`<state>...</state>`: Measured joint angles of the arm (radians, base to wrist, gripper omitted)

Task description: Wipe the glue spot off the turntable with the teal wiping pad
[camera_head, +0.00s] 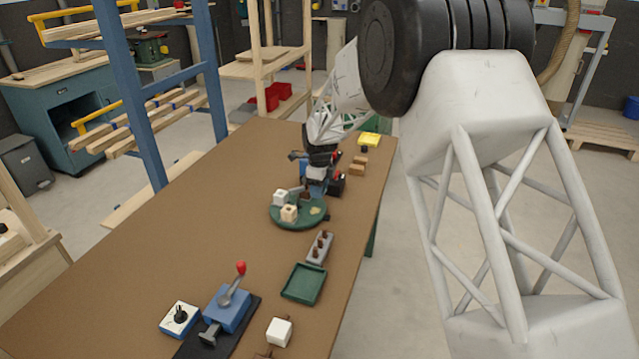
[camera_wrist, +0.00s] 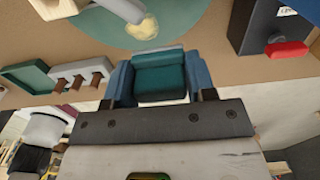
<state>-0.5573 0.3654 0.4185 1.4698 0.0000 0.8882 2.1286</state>
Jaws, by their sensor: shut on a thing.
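The round green turntable (camera_head: 297,223) stands on the brown table. It also fills the top of the wrist view (camera_wrist: 190,14). A pale yellow glue spot (camera_head: 316,211) lies on its right part; in the wrist view the spot (camera_wrist: 143,28) is just beyond the pad. The teal wiping pad (camera_wrist: 160,76) sits between the blue fingers of my gripper (camera_wrist: 160,88), which is shut on it. In the head view my gripper (camera_head: 316,178) is at the turntable's far edge, and I cannot make out the pad there. Whether the pad touches the turntable is unclear.
A grey rack with brown pegs (camera_head: 319,248) and a green tray (camera_head: 304,284) lie nearer. A dark box with a red part (camera_wrist: 270,28) is close on the wrist view's right.

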